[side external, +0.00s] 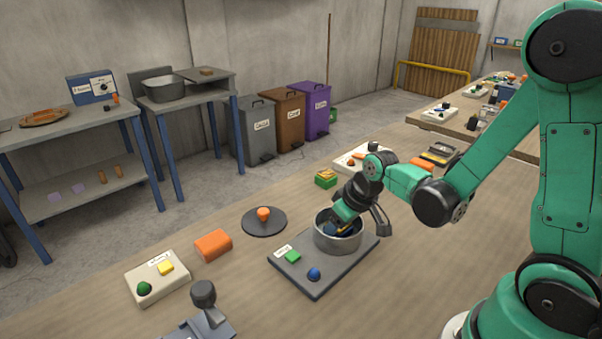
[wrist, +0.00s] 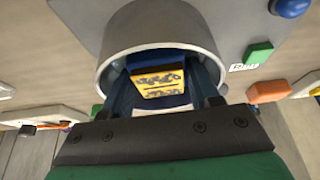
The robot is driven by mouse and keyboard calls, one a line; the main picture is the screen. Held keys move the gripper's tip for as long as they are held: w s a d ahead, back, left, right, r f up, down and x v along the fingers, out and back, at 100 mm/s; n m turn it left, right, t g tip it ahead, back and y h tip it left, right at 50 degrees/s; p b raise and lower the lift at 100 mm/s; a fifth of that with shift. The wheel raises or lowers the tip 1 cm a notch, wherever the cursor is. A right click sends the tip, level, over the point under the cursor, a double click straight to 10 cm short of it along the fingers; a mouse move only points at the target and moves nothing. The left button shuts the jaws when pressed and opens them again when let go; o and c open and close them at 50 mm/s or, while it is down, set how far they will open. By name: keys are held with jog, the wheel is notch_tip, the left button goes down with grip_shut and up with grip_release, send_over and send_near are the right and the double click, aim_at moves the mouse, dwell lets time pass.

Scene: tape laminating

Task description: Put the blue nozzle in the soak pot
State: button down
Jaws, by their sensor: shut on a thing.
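My gripper (side external: 341,227) reaches down into a round grey pot (side external: 338,243) on a dark base plate. In the wrist view my gripper (wrist: 160,82) has its two dark blue fingers inside the rim of the pot (wrist: 200,40). They are shut on a piece with a yellow, dark-patterned face (wrist: 158,80) and blue around it, which looks like the blue nozzle. The pot wall and fingers hide its lower part, so I cannot tell whether it touches the pot floor.
A green button (side external: 293,257) and a blue button (side external: 314,274) sit on the base plate (side external: 318,286).

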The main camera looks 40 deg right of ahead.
jog(key=shift+c, duration=0.6)
grip_release()
jog(key=shift+r, duration=0.1)
jog(key=shift+v, duration=2.7)
jog(key=s+a+r+t, duration=0.2)
jog(key=a+r, duration=0.3)
jog(key=r, duration=0.1)
jog(key=shift+t, duration=0.3)
